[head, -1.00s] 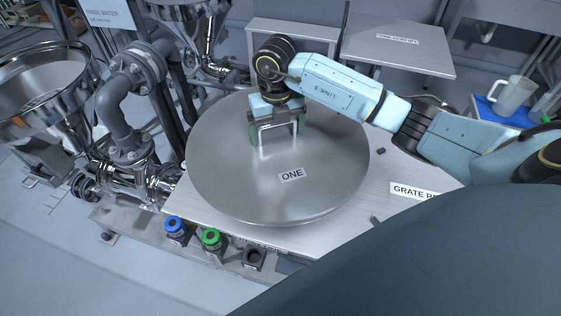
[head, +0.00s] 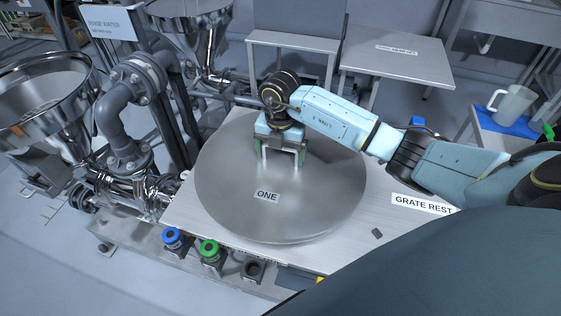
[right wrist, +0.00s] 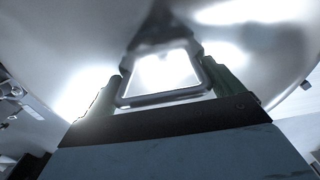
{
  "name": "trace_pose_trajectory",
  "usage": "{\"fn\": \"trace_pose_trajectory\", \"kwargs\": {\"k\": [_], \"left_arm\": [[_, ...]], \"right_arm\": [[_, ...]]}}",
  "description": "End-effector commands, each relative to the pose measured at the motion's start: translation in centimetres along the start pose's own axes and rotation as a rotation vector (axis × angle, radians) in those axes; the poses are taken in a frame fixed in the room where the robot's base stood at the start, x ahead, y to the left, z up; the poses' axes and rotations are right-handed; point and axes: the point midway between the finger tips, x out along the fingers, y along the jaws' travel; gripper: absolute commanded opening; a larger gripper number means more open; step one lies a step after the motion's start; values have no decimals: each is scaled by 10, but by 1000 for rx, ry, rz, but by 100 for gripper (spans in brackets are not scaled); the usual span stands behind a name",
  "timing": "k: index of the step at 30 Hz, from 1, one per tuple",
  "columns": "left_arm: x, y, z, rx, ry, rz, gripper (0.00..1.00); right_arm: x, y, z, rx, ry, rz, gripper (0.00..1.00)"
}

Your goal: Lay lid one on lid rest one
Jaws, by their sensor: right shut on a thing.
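Lid one (head: 235,205) is a large round steel disc with a label reading ONE. It is over the steel worktop (head: 325,252), close to it; I cannot tell whether it touches. My right gripper (head: 283,155) is shut on the lid's upright loop handle. The right wrist view shows the handle (right wrist: 165,101) between the green finger pads, with the shiny lid behind. Two low steel tables stand at the back, one plain (head: 292,41) and one with a label (head: 425,62) too small to read. I cannot tell which is lid rest one. My left gripper is not in view.
Steel hoppers (head: 45,85) and grey pipes (head: 120,115) stand close on the left. Blue (head: 172,238) and green (head: 209,249) ringed fittings sit along the front edge. A GRATE REST label (head: 423,204) is on the right. A jug (head: 511,105) stands on a blue mat. Both back tabletops look bare.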

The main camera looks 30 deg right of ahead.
Motion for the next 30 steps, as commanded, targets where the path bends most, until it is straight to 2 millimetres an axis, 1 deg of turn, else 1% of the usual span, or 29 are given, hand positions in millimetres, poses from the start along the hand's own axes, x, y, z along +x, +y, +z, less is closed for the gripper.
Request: {"fn": "trace_pose_trajectory", "kwargs": {"k": [6,8,20,21,22,28,30], "left_arm": [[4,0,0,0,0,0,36],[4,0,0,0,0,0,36],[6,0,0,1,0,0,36],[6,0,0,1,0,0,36],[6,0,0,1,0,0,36],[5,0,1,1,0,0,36],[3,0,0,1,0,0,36]], "right_arm": [[26,1,0,1,1,2,40],[32,0,0,0,-1,1,40],[36,1,1,-1,-2,3,40],[37,0,0,-1,0,-1,98],[37,0,0,-1,0,-1,100],[36,0,0,-1,0,-1,100],[33,0,0,-1,0,0,100]]}}
